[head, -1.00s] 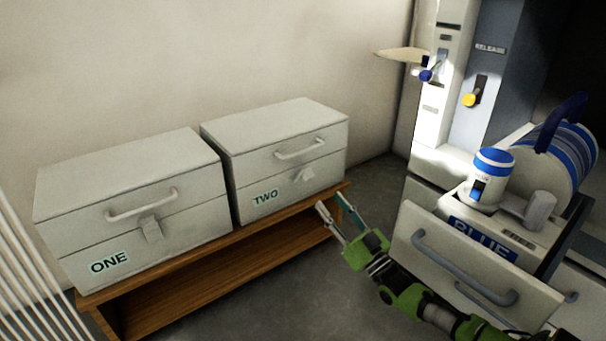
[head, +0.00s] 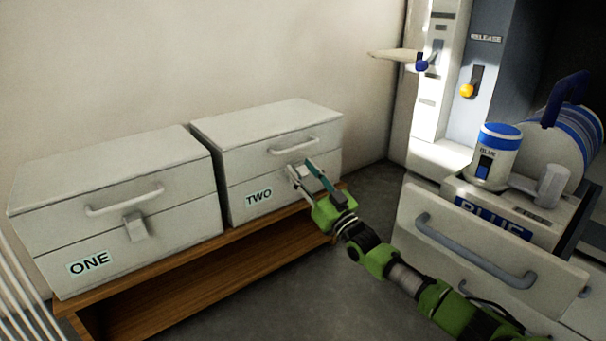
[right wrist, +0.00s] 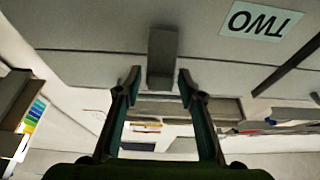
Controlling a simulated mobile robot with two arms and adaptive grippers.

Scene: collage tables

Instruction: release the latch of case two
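Case two (head: 240,165) is a pale grey box with a lid handle (head: 294,146) and a TWO label (head: 258,197) on its front. It stands closed on the wooden bench (head: 190,270). My right gripper (head: 301,168) is at its front, below the handle, and hides most of the latch in the head view. In the right wrist view the grey latch (right wrist: 162,48) hangs between the two fingertips (right wrist: 160,75). The fingers are apart, one on each side of it, with narrow gaps. The TWO label appears upside down there. My left gripper is out of view.
Case one (head: 70,230), with its own handle and latch (head: 134,226), stands left of case two.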

